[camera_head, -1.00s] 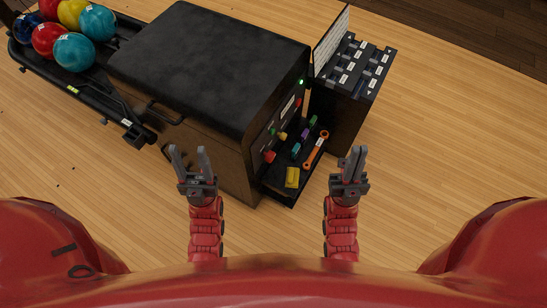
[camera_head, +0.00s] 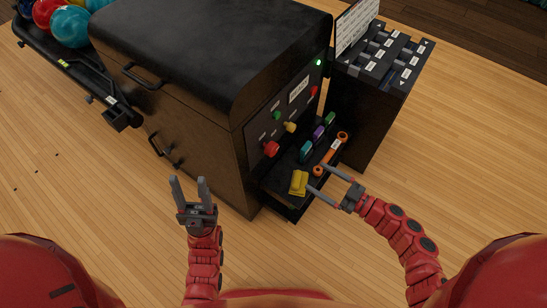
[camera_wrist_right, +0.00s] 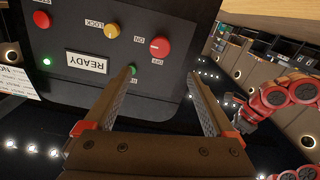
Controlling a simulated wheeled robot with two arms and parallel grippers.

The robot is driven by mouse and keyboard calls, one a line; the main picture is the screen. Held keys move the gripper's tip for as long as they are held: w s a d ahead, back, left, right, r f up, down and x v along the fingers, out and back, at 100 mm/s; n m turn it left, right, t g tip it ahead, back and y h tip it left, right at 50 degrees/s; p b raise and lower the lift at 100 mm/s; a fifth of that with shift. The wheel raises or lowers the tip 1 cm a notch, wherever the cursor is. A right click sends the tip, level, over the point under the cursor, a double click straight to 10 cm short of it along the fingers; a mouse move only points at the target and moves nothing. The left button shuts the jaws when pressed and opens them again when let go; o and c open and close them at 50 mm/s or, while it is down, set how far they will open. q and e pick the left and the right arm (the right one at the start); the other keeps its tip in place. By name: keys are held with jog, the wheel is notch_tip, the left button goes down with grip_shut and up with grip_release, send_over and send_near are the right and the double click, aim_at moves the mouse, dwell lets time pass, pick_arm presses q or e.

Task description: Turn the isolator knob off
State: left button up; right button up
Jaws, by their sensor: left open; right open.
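The isolator knob (camera_head: 271,148) is the large red knob low on the cabinet's control panel. In the right wrist view the red knob (camera_wrist_right: 160,47) sits between ON and OFF labels, with a pale mark on its face. My right gripper (camera_head: 315,177) is open and empty, its fingers pointing towards the panel, to the right of and apart from the knob. In the wrist view its fingertips (camera_wrist_right: 163,75) are spread, with the knob beyond them. My left gripper (camera_head: 189,181) is open and empty in front of the cabinet's side.
The panel also has a yellow LOCK knob (camera_wrist_right: 112,30), a red button (camera_wrist_right: 41,19), a green button (camera_wrist_right: 133,70) and a READY sign (camera_wrist_right: 87,62). Below lie a yellow block (camera_head: 298,183) and an orange wrench (camera_head: 331,154) on a shelf. A ball rack (camera_head: 75,77) stands left.

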aim_at(275, 151)
jog(key=b+x, duration=0.4)
jog(key=x, duration=1.3)
jog(key=c, duration=1.4)
jog(key=shift+o, duration=0.2)
